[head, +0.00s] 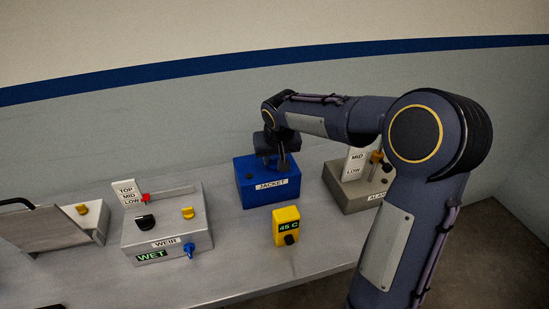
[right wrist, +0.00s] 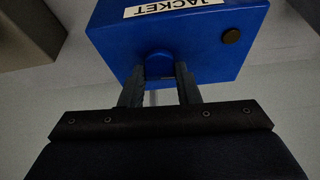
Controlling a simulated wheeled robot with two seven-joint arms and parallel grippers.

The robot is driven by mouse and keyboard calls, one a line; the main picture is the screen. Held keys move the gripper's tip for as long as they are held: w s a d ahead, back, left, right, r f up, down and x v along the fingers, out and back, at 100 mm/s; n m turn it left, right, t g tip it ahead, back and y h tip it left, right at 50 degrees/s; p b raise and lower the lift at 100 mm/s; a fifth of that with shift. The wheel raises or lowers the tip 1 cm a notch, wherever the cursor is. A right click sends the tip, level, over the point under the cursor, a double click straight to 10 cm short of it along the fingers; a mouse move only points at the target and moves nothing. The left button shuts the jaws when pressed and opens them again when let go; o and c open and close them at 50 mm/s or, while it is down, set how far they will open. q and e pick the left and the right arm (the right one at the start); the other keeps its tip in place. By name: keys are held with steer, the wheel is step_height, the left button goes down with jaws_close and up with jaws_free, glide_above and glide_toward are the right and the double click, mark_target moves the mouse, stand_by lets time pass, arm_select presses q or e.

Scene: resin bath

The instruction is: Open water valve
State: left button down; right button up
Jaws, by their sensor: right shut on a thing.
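The blue box labelled JACKET (head: 254,196) stands on the bench in the middle of the head view, and its label and blue face (right wrist: 190,40) fill the top of the right wrist view. My right gripper (head: 279,160) reaches down onto the top of this box. In the right wrist view its two fingers are shut around a small rounded blue knob (right wrist: 158,62) on the box. A dark round button (right wrist: 230,37) sits near the box's corner. In the head view the knob is hidden by the gripper. My left gripper is not in view.
The grey WEIR box (head: 140,232) has a blue knob (head: 189,248) and a WET display. A yellow 45 C unit (head: 286,228) stands in front of the blue box. A grey-brown box (head: 350,192) is close on the right. Bare bench (head: 232,270) lies in front.

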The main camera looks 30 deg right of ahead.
steer(key=m+b, duration=0.1)
steer(key=m, duration=0.1)
steer(key=m+h+b, duration=0.1)
steer(key=shift+w+a+f+m+g, duration=0.1)
steer(key=shift+a+f+m+g, duration=0.05)
steer(key=shift+m+g, duration=0.2)
steer(key=m+g+h+b, duration=0.1)
steer(key=m, duration=0.3)
steer(key=shift+w, duration=0.1)
steer(key=m+g, duration=0.1)
steer(key=m, duration=0.1)
steer(key=m+h, duration=0.1)
steer(key=m, duration=0.1)
steer(key=shift+r+g+p, duration=0.2)
steer(key=shift+g+p, duration=0.1)
steer(key=shift+g, duration=0.05)
steer(key=shift+w+m+g+p, duration=0.1)
steer(key=shift+m+g+p, duration=0.35)
steer(key=shift+m, duration=0.9)
steer(key=shift+w+m+g+p, duration=0.1)
steer(key=shift+m+g+p, duration=0.35)
steer(key=shift+m, duration=0.85)
steer(key=o, duration=1)
steer(key=shift+a, duration=0.1)
